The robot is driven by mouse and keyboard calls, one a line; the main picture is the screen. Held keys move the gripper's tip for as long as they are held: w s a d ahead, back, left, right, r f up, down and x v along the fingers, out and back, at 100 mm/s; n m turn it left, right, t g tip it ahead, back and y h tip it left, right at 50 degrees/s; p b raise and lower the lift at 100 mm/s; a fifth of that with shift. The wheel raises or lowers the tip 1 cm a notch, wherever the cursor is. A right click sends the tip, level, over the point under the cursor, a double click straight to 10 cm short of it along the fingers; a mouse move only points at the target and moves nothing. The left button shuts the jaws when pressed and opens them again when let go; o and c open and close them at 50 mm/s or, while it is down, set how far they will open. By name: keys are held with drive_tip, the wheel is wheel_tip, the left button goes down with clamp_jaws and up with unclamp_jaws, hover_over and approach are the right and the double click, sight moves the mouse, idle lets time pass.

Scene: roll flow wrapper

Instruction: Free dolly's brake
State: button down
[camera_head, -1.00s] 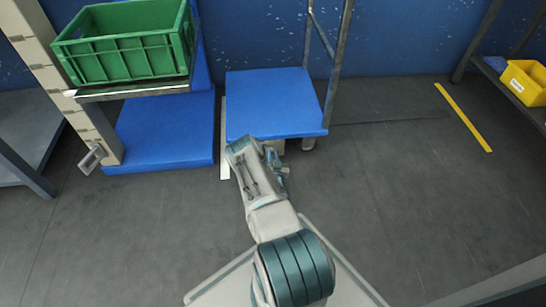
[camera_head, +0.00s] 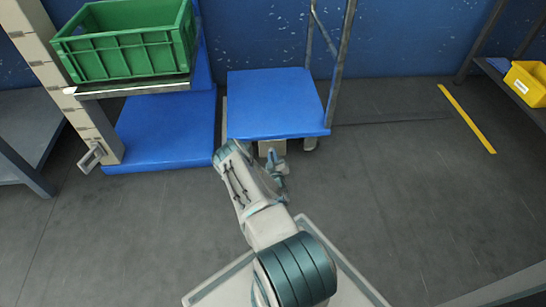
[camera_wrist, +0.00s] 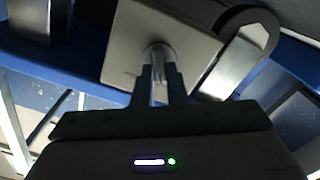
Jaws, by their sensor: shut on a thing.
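The dolly (camera_head: 275,103) has a blue deck and a grey tube handle at its right, and stands against the back wall. A beige plate (camera_head: 272,147) hangs under its front edge. In the wrist view this plate (camera_wrist: 130,45) is large and tilted, with a round metal stem (camera_wrist: 158,58) standing out from it, which looks like the brake's handle. My gripper (camera_wrist: 160,72) is shut on that stem, one dark finger on each side. In the head view my wrist partly hides the gripper, low at the dolly's front.
A caster (camera_wrist: 245,55) is beside the plate. Left of the dolly is a lift column (camera_head: 70,85) with a blue base (camera_head: 165,135) and a green crate (camera_head: 125,50). A yellow bin (camera_head: 527,82) sits on a shelf at right. The floor in front and to the right is clear.

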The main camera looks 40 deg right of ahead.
idle(0.4)
drive_tip(key=c, duration=1.5)
unclamp_jaws()
drive_tip(key=shift+o, duration=0.2)
